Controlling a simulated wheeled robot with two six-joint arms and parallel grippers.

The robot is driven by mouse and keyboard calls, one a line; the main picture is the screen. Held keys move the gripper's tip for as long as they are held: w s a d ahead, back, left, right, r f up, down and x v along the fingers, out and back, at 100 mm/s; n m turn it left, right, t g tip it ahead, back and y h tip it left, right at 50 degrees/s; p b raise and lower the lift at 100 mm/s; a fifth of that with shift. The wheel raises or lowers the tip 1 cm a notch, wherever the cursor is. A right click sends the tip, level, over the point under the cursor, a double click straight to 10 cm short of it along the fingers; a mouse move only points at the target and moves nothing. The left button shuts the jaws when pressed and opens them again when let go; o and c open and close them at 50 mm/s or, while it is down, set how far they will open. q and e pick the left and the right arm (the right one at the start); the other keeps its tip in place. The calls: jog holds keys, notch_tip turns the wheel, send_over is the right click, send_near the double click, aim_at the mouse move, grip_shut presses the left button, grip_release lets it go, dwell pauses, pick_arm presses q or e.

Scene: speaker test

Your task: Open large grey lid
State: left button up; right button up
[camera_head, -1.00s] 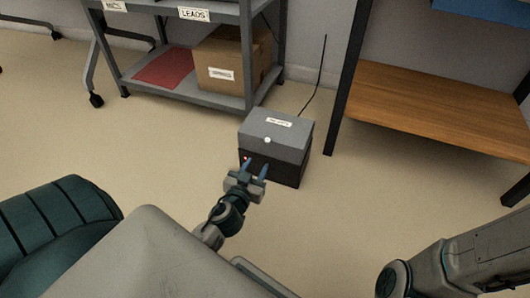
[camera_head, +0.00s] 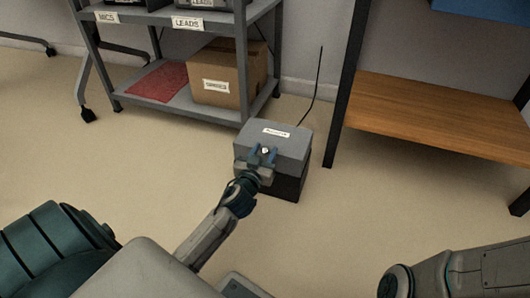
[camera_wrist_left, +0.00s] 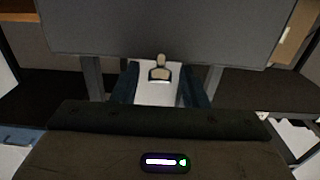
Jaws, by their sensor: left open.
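A box with a large grey lid (camera_head: 288,141) and a dark base (camera_head: 291,184) stands on the floor. The lid appears seated on the base. My left gripper (camera_head: 262,154) is at the lid's front, its open fingers on either side of a small pale knob (camera_head: 265,149). In the left wrist view the knob (camera_wrist_left: 159,70) shows between the two fingers, with the grey lid (camera_wrist_left: 165,28) above it. I cannot tell whether the fingers touch the knob. My gripper hides part of the box's front. My right arm shows at lower right, but its gripper is not in view.
A metal shelf unit (camera_head: 180,102) with a cardboard box (camera_head: 228,74) and a red flat item (camera_head: 158,81) stands behind to the left. A wooden shelf (camera_head: 435,112) with dark posts stands to the right. A thin cable rises behind the box. The foreground floor is clear.

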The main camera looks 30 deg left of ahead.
pick_arm(q)
jog(key=shift+w+a, duration=0.1)
jog(key=shift+w, duration=0.3)
jog(key=shift+c, duration=0.4)
grip_shut()
